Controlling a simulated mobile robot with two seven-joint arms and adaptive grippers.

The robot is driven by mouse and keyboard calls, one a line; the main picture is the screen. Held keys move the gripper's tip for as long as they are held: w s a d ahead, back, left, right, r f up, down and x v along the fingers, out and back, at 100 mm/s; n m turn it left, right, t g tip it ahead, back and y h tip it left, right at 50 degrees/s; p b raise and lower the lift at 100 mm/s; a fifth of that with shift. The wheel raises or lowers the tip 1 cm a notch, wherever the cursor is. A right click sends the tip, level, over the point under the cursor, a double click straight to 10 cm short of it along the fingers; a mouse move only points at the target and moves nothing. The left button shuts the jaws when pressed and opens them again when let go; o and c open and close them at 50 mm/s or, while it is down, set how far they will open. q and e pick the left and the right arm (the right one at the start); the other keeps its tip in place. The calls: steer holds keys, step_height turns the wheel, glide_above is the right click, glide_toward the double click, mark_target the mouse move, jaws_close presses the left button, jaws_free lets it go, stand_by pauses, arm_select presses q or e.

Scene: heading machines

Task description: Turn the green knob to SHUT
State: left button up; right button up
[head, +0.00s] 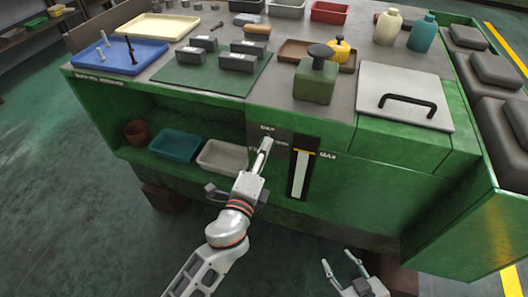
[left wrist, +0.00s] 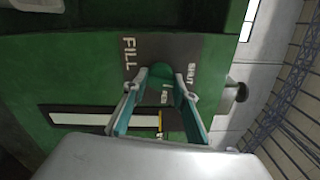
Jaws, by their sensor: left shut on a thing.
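The green knob (left wrist: 160,72) sits on a dark plate on the front of the green machine bench. The left wrist view shows the labels FILL and SHUT on either side of it, and a third small label partly hidden between the fingers. My left gripper (head: 266,146) is at the plate with its fingers shut on the knob, one on each side; they also show in the left wrist view (left wrist: 162,90). In the head view the gripper hides the knob. I cannot tell which label the knob points at. My right gripper (head: 340,266) is open and empty, low in front of the bench.
A level gauge (head: 300,174) marked MAX is just right of the plate. A grey bin (head: 222,156) and a blue bin (head: 175,146) stand on the open shelf to the left. A handled lid (head: 404,92) and a dark-capped green block (head: 315,84) are on top. The floor at left is clear.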

arm_select(q)
steer(key=shift+n, duration=0.7)
arm_select(e)
steer(key=shift+s+f, duration=0.2)
steer(key=shift+f, duration=0.1)
steer(key=shift+s, duration=0.1)
arm_select(q)
steer(key=o, duration=1.1)
arm_select(e)
steer(key=shift+f, duration=0.1)
arm_select(q)
steer(key=shift+s, duration=0.1)
steer(key=v, duration=1.1)
steer(key=shift+s+a, duration=0.2)
steer(key=shift+s, duration=0.15)
